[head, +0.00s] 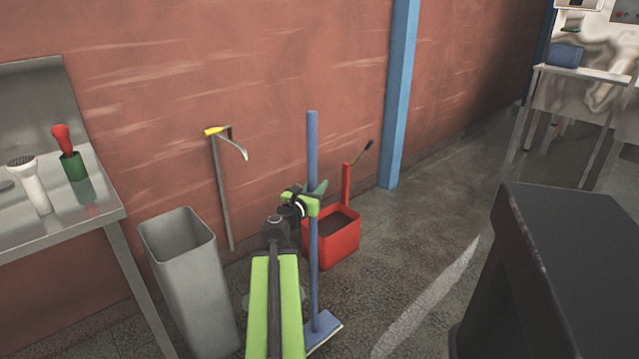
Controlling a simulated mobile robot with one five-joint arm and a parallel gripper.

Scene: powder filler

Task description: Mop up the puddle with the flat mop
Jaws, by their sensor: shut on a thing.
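The flat mop (313,150) stands nearly upright, with a long blue handle and a flat blue head (324,331) low near the floor. I cannot tell whether the head touches the floor. My gripper (314,205) is shut on the handle around its middle; the arm hides part of the floor left of the mop head. I cannot make out the puddle for sure. A faint paler patch shows on the floor beside my arm.
A red bucket (345,247) stands behind the mop by the wall. A grey bin (190,290) stands left of my arm, beside a steel table (100,212). A yellow-topped tool (220,180) leans on the wall. A dark block (575,265) stands right; floor between is clear.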

